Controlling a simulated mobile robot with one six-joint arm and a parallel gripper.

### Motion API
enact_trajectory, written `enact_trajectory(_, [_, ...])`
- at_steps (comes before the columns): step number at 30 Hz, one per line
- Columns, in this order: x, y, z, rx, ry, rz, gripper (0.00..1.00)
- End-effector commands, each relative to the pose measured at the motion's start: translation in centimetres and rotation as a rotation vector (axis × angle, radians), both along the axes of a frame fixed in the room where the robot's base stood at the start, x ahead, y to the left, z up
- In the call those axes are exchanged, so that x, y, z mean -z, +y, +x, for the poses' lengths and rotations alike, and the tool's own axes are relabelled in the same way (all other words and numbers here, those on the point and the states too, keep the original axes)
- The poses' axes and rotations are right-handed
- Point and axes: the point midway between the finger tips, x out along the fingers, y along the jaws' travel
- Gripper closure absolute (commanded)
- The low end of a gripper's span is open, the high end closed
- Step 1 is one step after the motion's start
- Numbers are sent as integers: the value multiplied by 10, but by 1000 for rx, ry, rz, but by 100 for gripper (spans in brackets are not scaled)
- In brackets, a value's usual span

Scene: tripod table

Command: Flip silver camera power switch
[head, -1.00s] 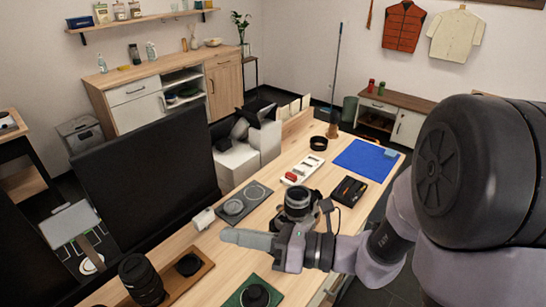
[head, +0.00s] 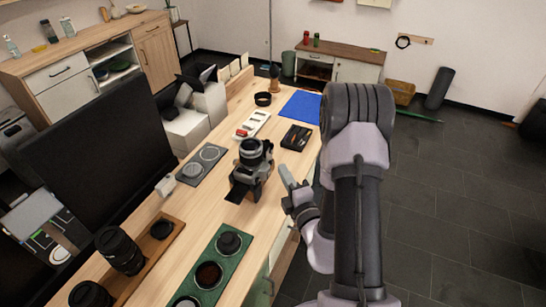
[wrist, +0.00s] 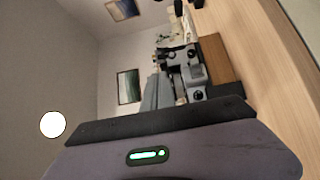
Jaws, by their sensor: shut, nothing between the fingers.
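The silver camera (head: 262,172) with a black lens stands on the wooden table (head: 205,215), near its right edge in the head view. Its power switch is too small to make out. I see no contact, but the exact gap is hard to judge. In the wrist view the dark gripper body fills the bottom, and the picture is turned sideways.
A grey mat with two round pieces (head: 203,165) lies left of the camera. A green tray with round lenses (head: 226,258) is in front. A black case (head: 297,137) and a blue mat (head: 301,106) lie behind. A black monitor (head: 95,145) stands left. Open floor lies right.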

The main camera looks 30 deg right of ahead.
Motion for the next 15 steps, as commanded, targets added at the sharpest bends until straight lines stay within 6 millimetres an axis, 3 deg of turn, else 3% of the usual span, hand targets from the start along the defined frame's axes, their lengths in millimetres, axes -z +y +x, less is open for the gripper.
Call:
enact_trajectory(1, [9, 0, 5, -3, -5, -7, 100])
enact_trajectory(6, [11, -3, 28, 1, -4, -2, 100])
enact_trajectory(15, [2, -10, 79, 4, 2, 5, 100])
